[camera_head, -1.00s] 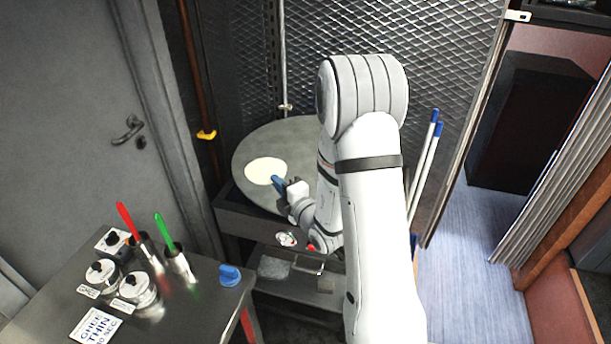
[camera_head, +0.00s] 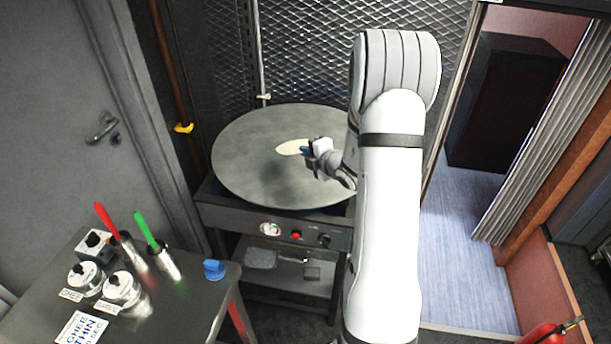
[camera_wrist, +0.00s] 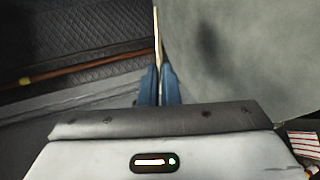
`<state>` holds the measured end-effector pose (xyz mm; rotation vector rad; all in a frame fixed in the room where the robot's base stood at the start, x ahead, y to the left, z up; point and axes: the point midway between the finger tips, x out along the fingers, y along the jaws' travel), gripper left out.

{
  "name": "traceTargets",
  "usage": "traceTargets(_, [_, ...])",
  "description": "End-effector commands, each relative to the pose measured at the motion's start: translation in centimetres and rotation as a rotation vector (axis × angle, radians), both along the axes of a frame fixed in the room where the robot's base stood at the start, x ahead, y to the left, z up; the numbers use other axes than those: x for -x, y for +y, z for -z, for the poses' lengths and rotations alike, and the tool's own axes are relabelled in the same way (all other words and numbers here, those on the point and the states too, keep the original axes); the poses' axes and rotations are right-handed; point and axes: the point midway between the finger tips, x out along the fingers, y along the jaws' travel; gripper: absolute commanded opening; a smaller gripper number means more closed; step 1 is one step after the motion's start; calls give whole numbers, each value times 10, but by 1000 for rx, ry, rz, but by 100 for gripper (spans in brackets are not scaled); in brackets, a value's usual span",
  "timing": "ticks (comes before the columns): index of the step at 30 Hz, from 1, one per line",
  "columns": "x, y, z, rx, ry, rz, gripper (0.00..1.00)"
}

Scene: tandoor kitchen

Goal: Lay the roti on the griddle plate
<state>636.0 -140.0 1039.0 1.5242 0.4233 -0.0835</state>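The roti (camera_head: 290,147) is a pale flat round, seen as a narrow oval in the head view. In the wrist view the roti (camera_wrist: 157,38) is nearly edge-on, a thin pale strip between the blue fingers. My gripper (camera_head: 306,150) is shut on its edge; the gripper also shows in the wrist view (camera_wrist: 158,84). The griddle plate (camera_head: 245,165) is a large round grey disc on a dark stand, and it fills the right of the wrist view (camera_wrist: 250,60). The roti appears tilted and held above the plate, with a dark shadow on the plate below. The exact gap is unclear.
A steel table (camera_head: 190,310) at lower left holds a red-handled tool (camera_head: 107,220), a green-handled tool (camera_head: 146,229) and a blue knob-like piece (camera_head: 213,270). A mesh wall (camera_head: 310,60) stands behind the plate. The plate's surface is otherwise clear.

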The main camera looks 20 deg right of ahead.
Motion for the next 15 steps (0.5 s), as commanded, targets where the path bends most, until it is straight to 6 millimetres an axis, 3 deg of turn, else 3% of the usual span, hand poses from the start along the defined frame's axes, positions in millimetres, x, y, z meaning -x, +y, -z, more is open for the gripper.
traceTargets(4, [0,-19,2,17,31,20,0])
traceTargets(15, [0,-19,37,17,34,20,0])
